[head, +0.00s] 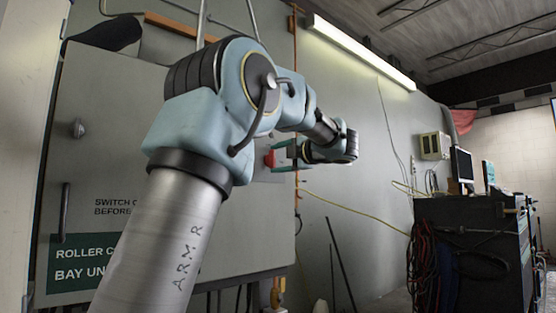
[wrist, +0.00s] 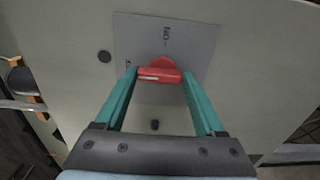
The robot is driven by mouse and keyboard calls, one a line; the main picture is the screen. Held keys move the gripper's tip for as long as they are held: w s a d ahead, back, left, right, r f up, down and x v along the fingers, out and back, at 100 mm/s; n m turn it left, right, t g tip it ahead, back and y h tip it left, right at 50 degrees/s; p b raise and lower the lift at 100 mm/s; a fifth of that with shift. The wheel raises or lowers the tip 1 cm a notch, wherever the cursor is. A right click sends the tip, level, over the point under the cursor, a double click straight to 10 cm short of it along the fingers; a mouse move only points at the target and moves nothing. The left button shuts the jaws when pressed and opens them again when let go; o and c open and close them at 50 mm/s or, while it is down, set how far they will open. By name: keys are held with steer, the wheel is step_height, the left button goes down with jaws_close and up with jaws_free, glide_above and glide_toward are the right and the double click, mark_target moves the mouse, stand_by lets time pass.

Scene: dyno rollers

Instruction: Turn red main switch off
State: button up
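The red main switch (wrist: 159,71) has a bar-shaped handle on a grey plate (wrist: 196,42). In the wrist view the plate's lettering is upside down and seems to read "ON". The handle lies crosswise in that view, between the tips of my gripper's two teal fingers (wrist: 159,74). The fingers are apart, one at each end of the handle; I cannot tell whether they touch it. In the head view the red switch (head: 269,159) shows small beside my gripper (head: 279,157), partly hidden by the arm.
The switch is on the large grey cabinet (head: 120,150), which has a green sign (head: 85,262) and a handle. A dark tool cabinet (head: 470,250) with hanging cables stands right.

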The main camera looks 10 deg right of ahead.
steer(key=o, duration=0.4)
steer(key=shift+o, duration=0.2)
steer(key=v, duration=1)
steer(key=shift+s+d+b, duration=0.25)
steer(key=shift+s+b, duration=0.05)
steer(key=shift+b, duration=0.1)
steer(key=shift+s, duration=0.1)
